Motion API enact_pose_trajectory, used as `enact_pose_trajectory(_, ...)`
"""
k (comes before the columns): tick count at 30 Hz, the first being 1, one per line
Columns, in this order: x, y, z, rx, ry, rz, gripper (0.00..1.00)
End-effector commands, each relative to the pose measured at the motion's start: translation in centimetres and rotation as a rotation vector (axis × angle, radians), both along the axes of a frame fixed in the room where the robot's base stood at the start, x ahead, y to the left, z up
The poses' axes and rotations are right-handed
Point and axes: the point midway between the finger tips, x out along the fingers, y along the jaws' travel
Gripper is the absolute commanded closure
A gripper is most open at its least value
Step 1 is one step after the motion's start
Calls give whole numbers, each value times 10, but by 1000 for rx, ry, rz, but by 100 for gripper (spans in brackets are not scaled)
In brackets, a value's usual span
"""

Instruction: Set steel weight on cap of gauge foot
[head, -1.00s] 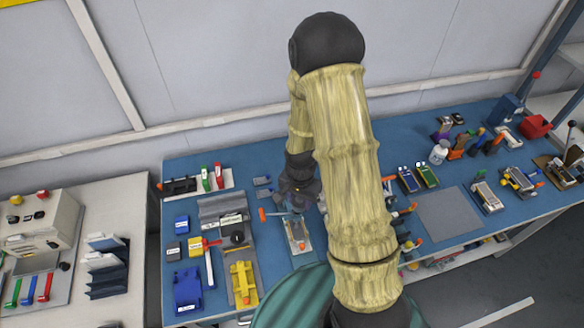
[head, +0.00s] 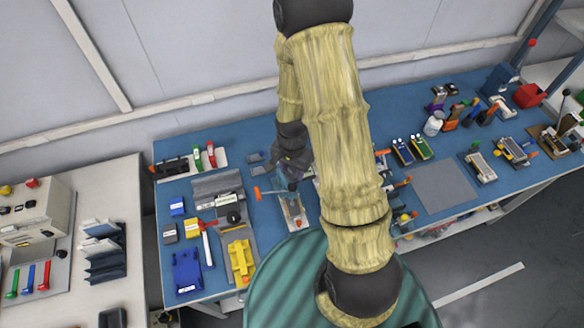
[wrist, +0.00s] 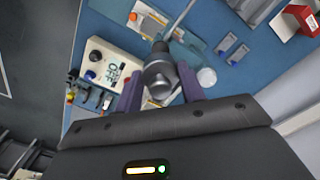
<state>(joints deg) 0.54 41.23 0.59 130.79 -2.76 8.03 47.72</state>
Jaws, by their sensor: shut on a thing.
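My gripper (wrist: 158,88) has purple fingers shut on the steel weight (wrist: 158,76), a round grey metal piece with a knob, in the wrist view. In the head view my gripper (head: 293,178) is above the bench near a small tray (head: 293,213); the weight is too small to tell.
The blue bench (head: 320,235) is crowded. A yellow fixture (head: 240,258), a blue block (head: 187,270) and a red-handled tool (head: 207,240) stand left of my gripper. A bare grey mat (head: 446,187) lies to the right.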

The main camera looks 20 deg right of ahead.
Motion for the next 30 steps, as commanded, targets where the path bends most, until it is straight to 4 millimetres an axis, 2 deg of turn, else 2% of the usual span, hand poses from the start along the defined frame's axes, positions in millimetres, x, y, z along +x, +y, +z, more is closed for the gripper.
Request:
enact_pose_trajectory(3, 0, 0, -13, 0, 0, 0, 96)
enact_pose_trajectory(15, 1, 0, -42, 0, -1, 1, 96)
enact_pose_trajectory(30, 1, 1, -45, 0, -1, 2, 96)
